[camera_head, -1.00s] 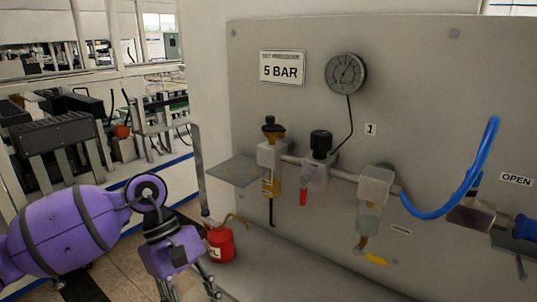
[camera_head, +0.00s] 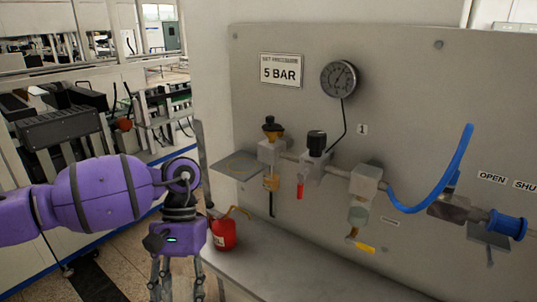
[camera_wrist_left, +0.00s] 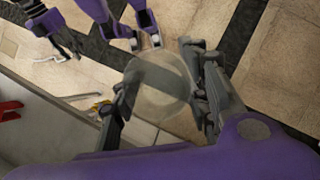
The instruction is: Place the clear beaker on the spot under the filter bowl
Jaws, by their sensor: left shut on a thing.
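My left gripper (camera_head: 180,283) hangs low at the bottom left of the head view, left of the bench, fingers pointing down. In the left wrist view its fingers (camera_wrist_left: 165,96) are shut on the clear beaker (camera_wrist_left: 160,85), a see-through round shape above the floor. The beaker is hard to make out in the head view. The filter bowl (camera_head: 358,217) hangs under a grey block on the panel, right of centre, with a yellow-handled drain (camera_head: 362,246) below it. I cannot make out a marked spot beneath it. Dark, purple-linked fingers (camera_wrist_left: 68,42) show in the left wrist view, possibly my right gripper; their state is unclear.
A red can (camera_head: 222,233) with a yellow spout stands on the bench (camera_head: 290,275) between my gripper and the filter bowl. A grey shelf plate (camera_head: 236,166) juts from the panel's left. A blue hose (camera_head: 440,185) loops at the right. The bench front looks clear.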

